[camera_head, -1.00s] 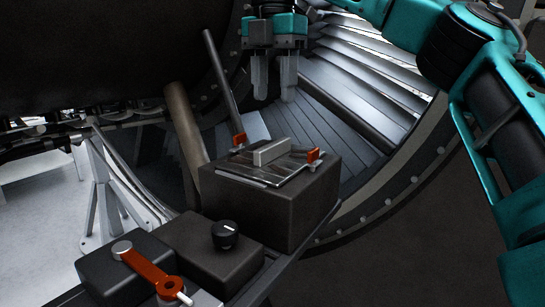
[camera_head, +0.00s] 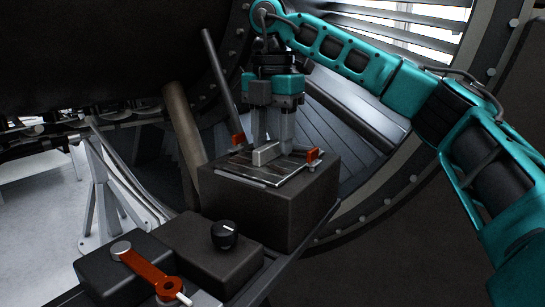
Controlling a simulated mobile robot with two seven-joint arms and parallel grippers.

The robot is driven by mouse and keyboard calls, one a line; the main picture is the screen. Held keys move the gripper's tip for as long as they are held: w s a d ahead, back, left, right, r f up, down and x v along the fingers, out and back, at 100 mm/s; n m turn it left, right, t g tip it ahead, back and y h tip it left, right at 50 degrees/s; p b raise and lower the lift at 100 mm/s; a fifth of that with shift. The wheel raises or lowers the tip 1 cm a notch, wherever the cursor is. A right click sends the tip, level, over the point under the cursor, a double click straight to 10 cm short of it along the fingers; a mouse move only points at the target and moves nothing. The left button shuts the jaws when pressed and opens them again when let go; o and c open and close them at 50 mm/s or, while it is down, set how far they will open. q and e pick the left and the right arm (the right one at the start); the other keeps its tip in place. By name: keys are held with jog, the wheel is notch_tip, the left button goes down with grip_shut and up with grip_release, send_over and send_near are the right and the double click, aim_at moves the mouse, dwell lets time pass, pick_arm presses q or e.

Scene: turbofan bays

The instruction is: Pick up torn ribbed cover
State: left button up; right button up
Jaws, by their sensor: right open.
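The torn ribbed cover (camera_head: 283,170) is a thin, dark, streaked plate lying on top of a black box (camera_head: 265,210). A light grey block-like handle (camera_head: 266,154) stands up from its middle. Red clips show at its left (camera_head: 238,139) and right (camera_head: 313,154) edges. My right gripper (camera_head: 273,143) points straight down over the cover, its two grey fingers apart and empty. The fingertips are close to the handle, partly behind it in the picture; whether they touch it I cannot tell. My left gripper is out of view.
In front stands a lower box with a black knob (camera_head: 225,235), and beside it a box with a red lever (camera_head: 150,271). A dark rod (camera_head: 222,80) and a brown post (camera_head: 184,135) rise at left behind the cover. The round fan casing curves behind.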

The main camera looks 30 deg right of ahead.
jog(key=shift+c, duration=0.3)
grip_shut()
dwell(0.3)
